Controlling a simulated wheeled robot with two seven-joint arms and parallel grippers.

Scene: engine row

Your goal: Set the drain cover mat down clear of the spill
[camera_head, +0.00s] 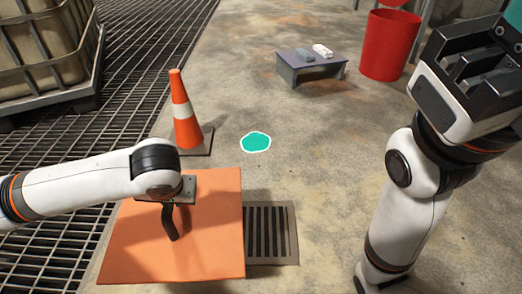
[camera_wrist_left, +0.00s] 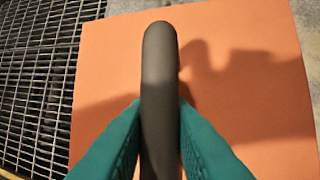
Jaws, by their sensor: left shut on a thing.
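The drain cover mat (camera_head: 210,250) is a flat orange square with a dark curved handle (camera_head: 170,222). My left gripper (camera_wrist_left: 160,120) is shut on this handle, its teal fingers on both sides of it in the left wrist view. The mat looks level; whether it touches the floor I cannot tell. A teal spill (camera_head: 256,142) with a pale rim lies on the concrete beyond the mat, apart from it in the picture. My right gripper (camera_head: 510,35) is at the top right, partly cut off, its finger opening unclear.
A floor drain (camera_head: 270,233) shows right of the mat, its left edge hidden. A traffic cone (camera_head: 183,112) stands left of the spill. A low table (camera_head: 312,66) with small items and a red bin (camera_head: 390,45) stand farther back. Metal grating (camera_head: 60,170) covers the left.

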